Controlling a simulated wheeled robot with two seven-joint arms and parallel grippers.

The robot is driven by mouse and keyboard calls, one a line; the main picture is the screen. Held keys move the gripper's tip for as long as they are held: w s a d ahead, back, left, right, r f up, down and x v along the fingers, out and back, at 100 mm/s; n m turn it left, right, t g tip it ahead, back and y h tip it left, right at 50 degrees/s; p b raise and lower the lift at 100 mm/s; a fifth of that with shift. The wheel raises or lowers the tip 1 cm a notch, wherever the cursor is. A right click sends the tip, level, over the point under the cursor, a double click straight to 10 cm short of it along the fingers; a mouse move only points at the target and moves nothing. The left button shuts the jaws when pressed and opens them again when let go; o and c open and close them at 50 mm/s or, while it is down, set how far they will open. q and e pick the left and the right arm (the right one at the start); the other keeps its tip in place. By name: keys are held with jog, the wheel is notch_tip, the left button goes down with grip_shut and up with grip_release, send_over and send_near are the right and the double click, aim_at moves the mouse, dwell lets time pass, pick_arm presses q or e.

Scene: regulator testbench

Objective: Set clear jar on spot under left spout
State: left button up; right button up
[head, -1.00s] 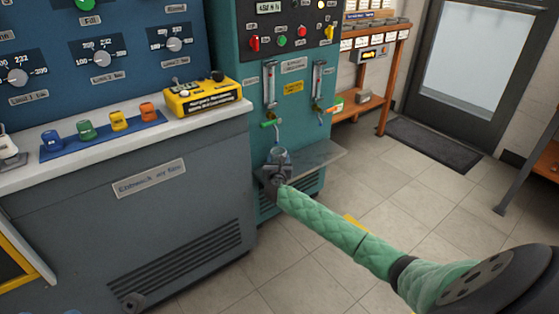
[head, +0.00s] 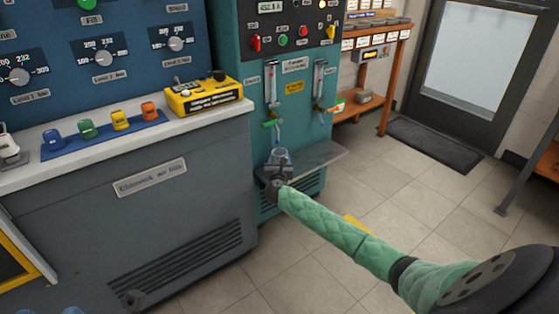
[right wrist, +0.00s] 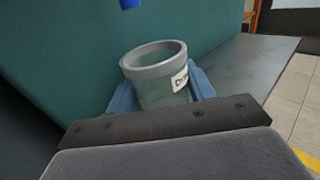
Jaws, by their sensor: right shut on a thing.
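The clear jar (head: 279,156), with a grey rim and a white label, also shows upright in the right wrist view (right wrist: 160,88). My right gripper (head: 278,180) is shut on it, with a blue finger on either side. The jar is at the grey shelf (head: 318,157) of the teal bench, just below the left spout (head: 277,138). The spout's blue tip (right wrist: 130,3) shows above and beyond the jar's rim. The spot under the spout is hidden, and I cannot tell whether the jar touches the shelf.
The right spout (head: 321,118) hangs over the right part of the shelf, which is bare. A grey bench (head: 180,215) stands close on the left, with a yellow box (head: 203,97) on its top. Open tiled floor lies to the right.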

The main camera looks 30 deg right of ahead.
jog(key=o, duration=1.1)
jog(key=shift+p+v, duration=0.95)
jog(key=shift+v, duration=2.95)
